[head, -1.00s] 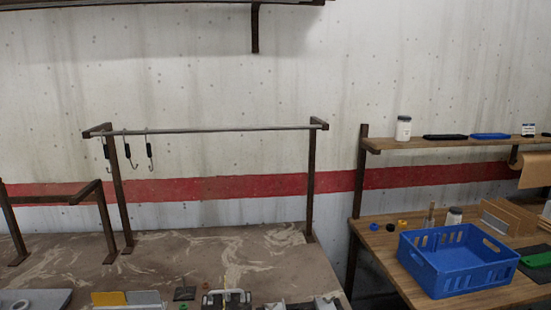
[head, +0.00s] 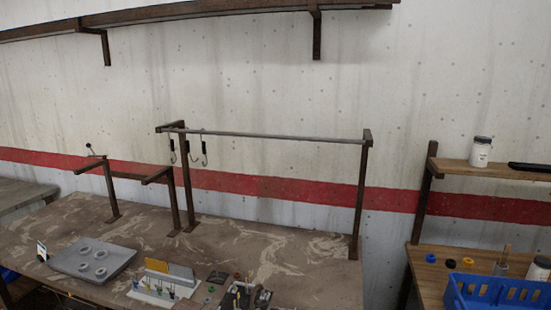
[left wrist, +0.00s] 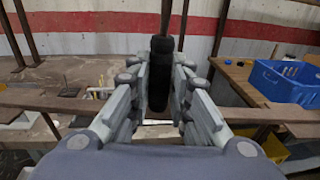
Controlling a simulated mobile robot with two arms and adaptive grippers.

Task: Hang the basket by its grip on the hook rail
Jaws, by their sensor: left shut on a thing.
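My left gripper (left wrist: 158,98) is in the left wrist view, its fingers closed on both sides of an upright black grip (left wrist: 160,72). What hangs from this grip is hidden, so I cannot tell whether a basket is attached. The hook rail (head: 270,136) is a grey bar on brown posts. A few hooks with black sleeves (head: 204,149) hang at its left end; the rest of the bar is bare. Neither gripper shows in the head view, and my right gripper is in no view.
A blue crate (head: 500,298) is cut off at the lower right on the wooden table; it also shows in the left wrist view (left wrist: 285,80). A grey tray (head: 92,260) and small parts lie on the workbench (head: 235,240) below the rail. A shelf (head: 200,14) runs above.

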